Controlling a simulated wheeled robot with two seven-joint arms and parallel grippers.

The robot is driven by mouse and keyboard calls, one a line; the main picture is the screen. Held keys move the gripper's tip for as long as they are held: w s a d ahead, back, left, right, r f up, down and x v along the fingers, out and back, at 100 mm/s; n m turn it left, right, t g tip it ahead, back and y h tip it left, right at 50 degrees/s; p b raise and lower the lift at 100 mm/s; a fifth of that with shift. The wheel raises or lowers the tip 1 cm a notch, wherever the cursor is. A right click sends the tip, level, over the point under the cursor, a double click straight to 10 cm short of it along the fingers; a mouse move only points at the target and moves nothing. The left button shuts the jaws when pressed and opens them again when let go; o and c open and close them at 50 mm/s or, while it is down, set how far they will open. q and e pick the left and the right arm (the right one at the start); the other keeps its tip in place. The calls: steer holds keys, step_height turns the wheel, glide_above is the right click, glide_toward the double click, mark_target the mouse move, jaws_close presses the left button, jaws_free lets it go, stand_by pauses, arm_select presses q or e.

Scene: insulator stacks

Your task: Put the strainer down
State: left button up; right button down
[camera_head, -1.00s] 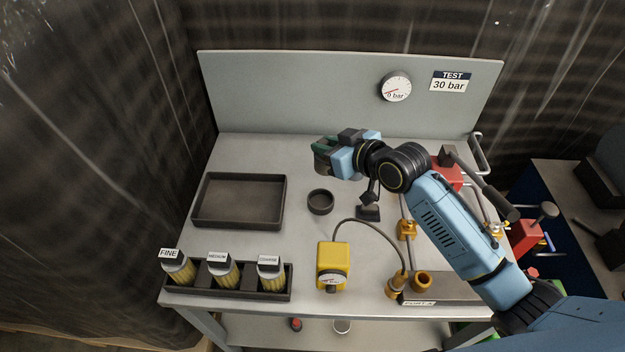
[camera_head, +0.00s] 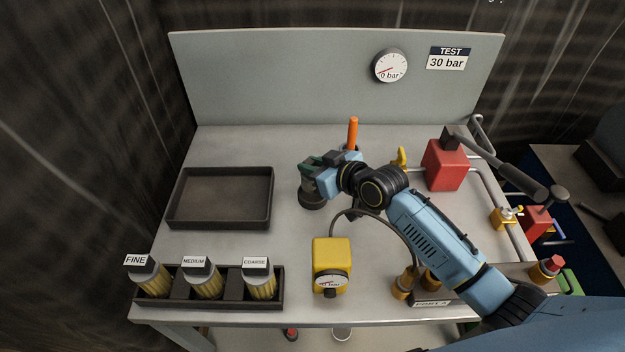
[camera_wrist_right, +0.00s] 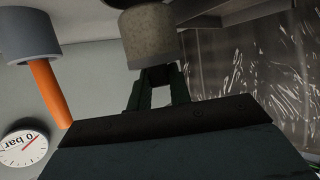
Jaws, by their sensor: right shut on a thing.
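My right gripper (camera_head: 312,170) is shut on the strainer, a grey, rough-surfaced cylinder (camera_wrist_right: 150,38) at its fingertips in the right wrist view. In the head view the strainer (camera_head: 308,184) shows only in part below the fingers. It is over the small round dark dish (camera_head: 312,204). I cannot tell whether it touches the dish or is just above it. My left gripper is not in view.
An empty dark tray (camera_head: 220,222) lies to the left. A rack with FINE, MEDIUM and COARSE cartridges (camera_head: 205,280) stands at the front left. A yellow gauge box (camera_head: 332,258), an orange rod (camera_head: 353,132) and a red block (camera_head: 445,165) stand nearby.

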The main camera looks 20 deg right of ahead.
step_height(320, 180, down, 4)
steer(key=shift+r+b, duration=0.1)
steer(key=shift+b, duration=0.35)
steer(key=c, duration=1.3)
jaws_free()
